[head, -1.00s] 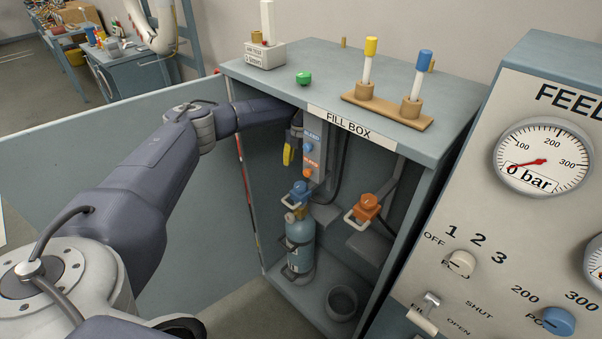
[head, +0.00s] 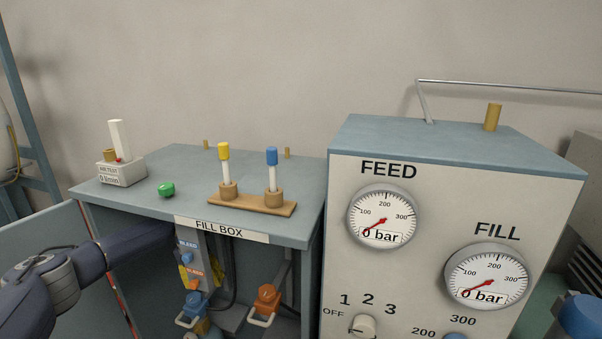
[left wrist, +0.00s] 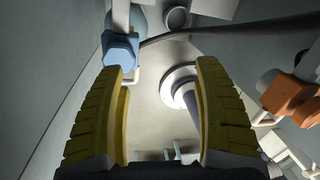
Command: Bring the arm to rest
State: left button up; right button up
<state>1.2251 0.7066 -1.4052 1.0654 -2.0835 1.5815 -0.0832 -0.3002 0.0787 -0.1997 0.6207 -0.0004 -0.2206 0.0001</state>
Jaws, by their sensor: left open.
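My left arm comes in from the left in the head view and reaches into the open front of the fill box (head: 290,226). An orange valve (left wrist: 290,97) is off to the right, apart from the fingers. My right gripper is in neither view.
On the box top stand a white air-test unit (head: 122,174), a green knob (head: 166,189) and a wooden rack (head: 252,205) with yellow-capped and blue-capped tubes. A gauge panel (head: 345,275) stands close at right, both dials at 0 bar.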

pick_arm(q)
jog(key=s+d+f+n+t+h, duration=0.2)
jog(key=d+f+h, duration=0.2)
jog(key=d+f, duration=0.5)
jog(key=s+d+f+n+t+h, duration=0.1)
jog(key=d+f+n+h, duration=0.2)
jog(key=d+f+h, duration=0.55)
jog(key=s+d+f+n+t+y, duration=0.4)
jog(key=s+f+n+t, duration=0.1)
jog(key=f+n, duration=0.35)
jog(key=s+a+f+n+y, duration=0.4)
jog(key=s+f+n, duration=0.2)
jog(key=s+f, duration=0.65)
jog(key=s+a+f+n+y, duration=0.4)
jog(key=s+f+n, duration=0.2)
jog(key=s+f, duration=0.65)
jog(key=s+f+n+g+y, duration=0.1)
jog(key=s+f+n+g, duration=0.2)
jog(key=s, duration=1.4)
jog(key=s+a+f+n+g+y, duration=0.1)
jog(key=s+f+n+g, duration=0.2)
jog(key=s, duration=1.3)
jog(key=shift+s+a+f+g, duration=0.25)
jog(key=shift+s+f+g, duration=0.15)
jog(key=shift+f, duration=0.4)
